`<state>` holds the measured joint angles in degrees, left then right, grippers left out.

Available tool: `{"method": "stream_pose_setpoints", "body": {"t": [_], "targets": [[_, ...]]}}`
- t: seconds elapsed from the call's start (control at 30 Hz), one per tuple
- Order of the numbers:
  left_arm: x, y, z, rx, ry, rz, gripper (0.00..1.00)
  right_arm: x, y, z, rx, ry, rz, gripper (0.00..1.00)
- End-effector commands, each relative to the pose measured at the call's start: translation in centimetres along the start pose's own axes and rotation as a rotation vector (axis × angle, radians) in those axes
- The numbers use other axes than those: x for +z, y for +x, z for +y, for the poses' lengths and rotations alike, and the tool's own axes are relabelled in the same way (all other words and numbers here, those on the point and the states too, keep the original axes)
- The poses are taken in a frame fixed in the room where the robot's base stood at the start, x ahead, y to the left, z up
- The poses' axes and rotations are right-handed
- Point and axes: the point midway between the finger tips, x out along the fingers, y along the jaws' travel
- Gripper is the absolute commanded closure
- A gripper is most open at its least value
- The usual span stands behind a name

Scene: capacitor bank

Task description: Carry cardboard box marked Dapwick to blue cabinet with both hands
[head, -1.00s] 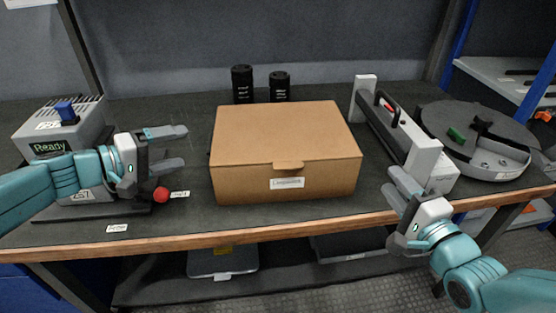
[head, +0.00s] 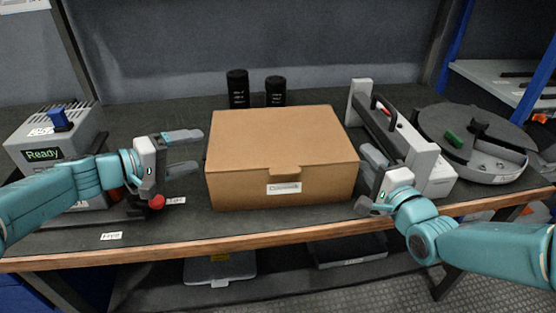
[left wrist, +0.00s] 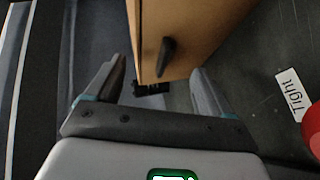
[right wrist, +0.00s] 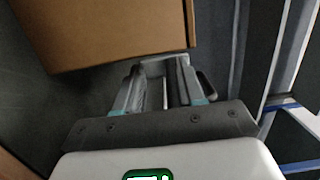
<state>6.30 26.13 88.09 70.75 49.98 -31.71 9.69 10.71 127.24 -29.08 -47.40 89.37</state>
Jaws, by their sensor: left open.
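A closed brown cardboard box (head: 280,140) sits on the dark workbench, with a small white label (head: 284,188) on its front; I cannot read the label clearly. My left gripper (head: 186,153) is open and empty, a little left of the box. In the left wrist view, the box side (left wrist: 190,30) with a dark tab or handle lies just ahead of the open fingers. My right gripper (head: 370,182) is open, close to the box's right front corner; the box (right wrist: 110,30) also shows in the right wrist view. I cannot tell whether it touches. No blue cabinet is clearly identifiable.
A grey "Ready" device (head: 60,140) stands at left, with a red knob (head: 156,202) near my left gripper. A grey rail device (head: 432,170) and a round dark-topped unit (head: 490,165) crowd the right. Two black cylinders (head: 238,88) stand behind the box. A blue surface (head: 18,290) shows lower left.

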Motion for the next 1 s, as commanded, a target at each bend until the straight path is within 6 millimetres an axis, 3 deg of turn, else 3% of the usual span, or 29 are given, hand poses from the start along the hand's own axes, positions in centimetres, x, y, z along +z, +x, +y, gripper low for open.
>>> {"method": "stream_pose_setpoints", "body": {"t": [0.1, 0.33, 0.5, 0.8, 0.87, 0.93, 1.0], "targets": [[-0.1, 1.2, 0.0, 0.001, -0.001, -0.002, 0.18, 0.1, 2.5, 0.1, 0.000, 0.001, -0.002, 0.62], [-0.1, 2.7, 0.0, 0.000, 0.000, -0.001, 0.18, 0.0, 5.9, 0.0, -0.001, 0.001, 0.000, 0.62], [-0.1, 3.2, 0.0, 0.000, 0.000, 0.000, 0.18, 0.0, 7.0, 0.0, 0.000, 0.001, 0.000, 0.62], [-0.1, 3.3, 0.0, 0.000, 0.000, 0.000, 0.18, 0.0, 7.1, 0.0, 0.000, 0.001, 0.001, 0.62], [-0.1, 3.3, 0.0, 0.000, 0.000, 0.000, 0.34, 0.0, 7.1, 0.0, 0.000, 0.001, 0.001, 0.78], [-0.1, 3.3, 0.0, 0.000, 0.000, 0.000, 0.57, 0.0, 7.1, 0.0, 0.000, 0.001, 0.001, 1.00], [0.0, 3.3, -0.1, -0.001, -0.001, -0.001, 0.74, 0.0, 7.1, 0.0, 0.000, 0.001, 0.001, 1.00]]}}
